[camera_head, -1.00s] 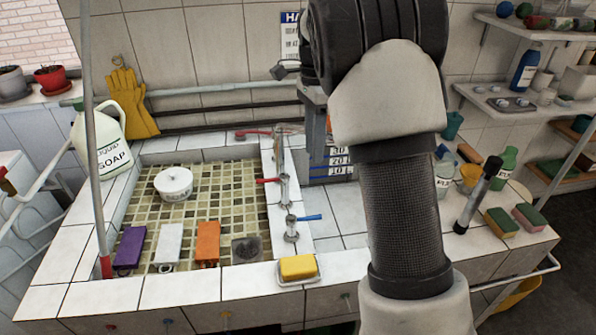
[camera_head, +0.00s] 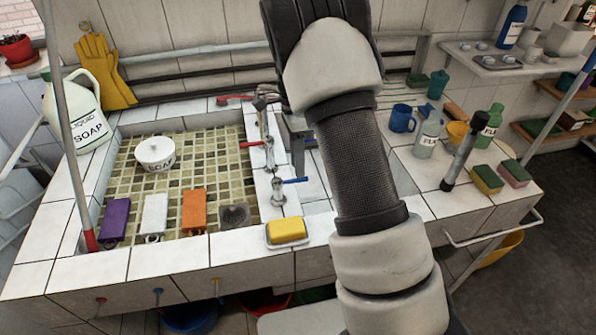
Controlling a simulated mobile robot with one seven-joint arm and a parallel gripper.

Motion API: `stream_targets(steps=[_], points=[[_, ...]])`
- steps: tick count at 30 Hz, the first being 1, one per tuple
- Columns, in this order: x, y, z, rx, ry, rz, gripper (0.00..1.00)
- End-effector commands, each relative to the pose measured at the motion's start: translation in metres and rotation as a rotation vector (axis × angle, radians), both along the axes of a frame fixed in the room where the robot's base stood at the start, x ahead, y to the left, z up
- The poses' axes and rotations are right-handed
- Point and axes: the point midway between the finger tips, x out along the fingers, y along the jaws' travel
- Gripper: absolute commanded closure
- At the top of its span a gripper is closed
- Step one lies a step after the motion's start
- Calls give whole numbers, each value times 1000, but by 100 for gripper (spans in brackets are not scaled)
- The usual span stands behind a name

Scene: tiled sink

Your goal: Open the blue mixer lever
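The blue mixer lever (camera_head: 295,181) sticks out to the right from a chrome tap (camera_head: 278,191) on the white tiled ledge right of the basin.
The mosaic basin (camera_head: 125,178) holds a white soap pot (camera_head: 156,153) and purple, white and orange blocks. A yellow sponge (camera_head: 287,230) sits on the front edge.

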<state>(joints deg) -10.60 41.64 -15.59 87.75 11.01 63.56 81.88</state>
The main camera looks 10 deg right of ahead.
Motion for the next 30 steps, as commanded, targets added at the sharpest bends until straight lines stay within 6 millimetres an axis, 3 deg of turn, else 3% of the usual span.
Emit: stream_targets(steps=[6,17,23,30], points=[[-5,0,-26,1,1,0,70],[-6,0,-30,1,-1,0,70],[-6,0,-30,1,-1,0,100],[-6,0,-30,1,-1,-1,100]])
